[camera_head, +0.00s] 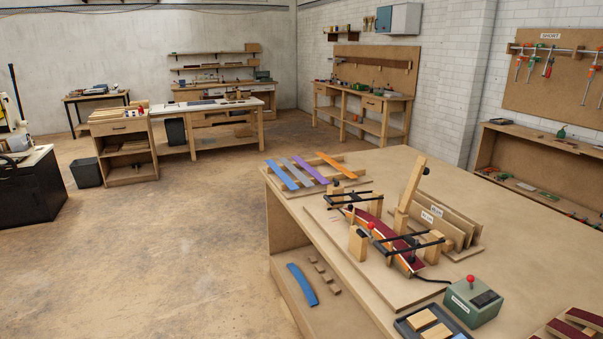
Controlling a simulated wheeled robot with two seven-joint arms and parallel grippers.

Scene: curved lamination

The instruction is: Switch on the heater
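A grey-green box (472,304) with a red ball knob (470,279), a dark panel and a small white label sits near the front of the large workbench. The label is too small to read, so I cannot confirm that this is the heater. A black cable (432,278) runs between this box and the clamped jig (390,240) behind it. The jig holds a curved dark red strip (377,227) under black bars. Whether the heater is on cannot be seen. Neither of my grippers is in view.
A dark tray (404,330) with wooden blocks lies left of the box; red-topped pieces (577,322) lie right. Upright boards (462,233) and a wooden post (411,190) stand behind. Coloured strips (300,172) rest at the bench's far end. The floor left of the bench is open.

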